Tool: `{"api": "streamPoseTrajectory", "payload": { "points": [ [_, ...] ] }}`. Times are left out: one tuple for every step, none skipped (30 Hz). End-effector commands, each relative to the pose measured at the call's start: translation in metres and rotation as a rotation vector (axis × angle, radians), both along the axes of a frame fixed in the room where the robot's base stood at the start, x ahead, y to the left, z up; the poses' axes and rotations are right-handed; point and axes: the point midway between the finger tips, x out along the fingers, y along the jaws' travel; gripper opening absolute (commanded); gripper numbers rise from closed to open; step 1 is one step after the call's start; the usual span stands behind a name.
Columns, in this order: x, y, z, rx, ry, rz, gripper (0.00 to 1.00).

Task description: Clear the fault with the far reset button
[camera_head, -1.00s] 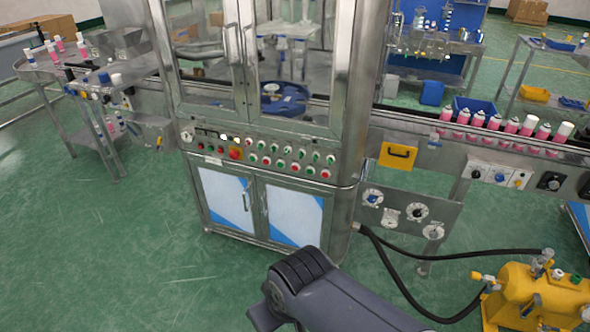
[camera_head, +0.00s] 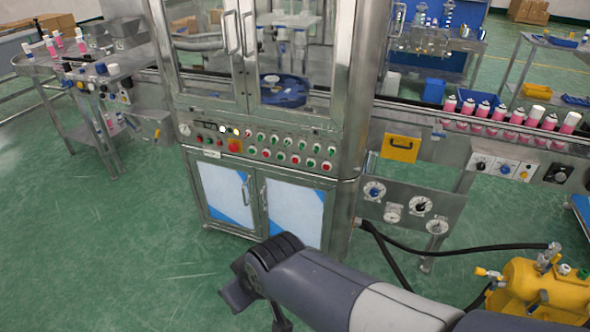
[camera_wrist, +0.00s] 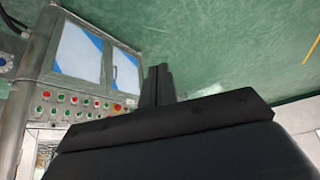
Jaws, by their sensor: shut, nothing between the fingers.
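The control panel (camera_head: 215,154) is a strip on the front of the steel cabinet in the middle of the head view. It carries rows of small green and red buttons (camera_head: 281,147), a larger red knob (camera_head: 234,146) and pale lamps (camera_head: 222,129). I cannot tell which button is the far reset button. In the wrist view the panel appears upside down at the left, with the red knob (camera_wrist: 117,107) nearest my fingers. My gripper (camera_wrist: 159,72) is shut and empty, apart from the panel.
A conveyor with pink bottles (camera_head: 513,116) runs right of the cabinet. A yellow pump (camera_head: 540,290) with black hoses (camera_head: 400,245) stands at lower right. A dial plate (camera_head: 405,205) juts below the conveyor.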

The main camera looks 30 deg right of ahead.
Motion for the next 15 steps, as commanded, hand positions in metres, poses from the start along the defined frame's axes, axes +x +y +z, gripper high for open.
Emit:
{"api": "streamPoseTrajectory", "payload": {
  "points": [
    [0.02,0.011,-0.031,0.0,-0.048,0.042,0.0],
    [0.032,0.017,-0.038,0.0,-0.085,0.066,0.0],
    [0.047,0.024,-0.048,-0.002,-0.132,0.094,0.0],
    [0.059,0.03,-0.055,-0.006,-0.168,0.115,0.0],
    [0.07,0.036,-0.062,-0.009,-0.205,0.134,0.0],
    [0.085,0.043,-0.071,-0.017,-0.254,0.158,0.0],
    [0.095,0.049,-0.079,-0.024,-0.29,0.175,0.0],
    [0.106,0.054,-0.086,-0.031,-0.326,0.19,0.0],
    [0.119,0.061,-0.096,-0.044,-0.374,0.209,0.0],
    [0.129,0.066,-0.104,-0.053,-0.411,0.222,0.0],
    [0.139,0.071,-0.112,-0.066,-0.447,0.234,0.0],
    [0.151,0.078,-0.123,-0.083,-0.495,0.248,0.0],
    [0.16,0.083,-0.131,-0.097,-0.531,0.259,0.0],
    [0.169,0.087,-0.139,-0.113,-0.566,0.267,0.0],
    [0.18,0.093,-0.15,-0.135,-0.614,0.278,0.0]
  ]
}}
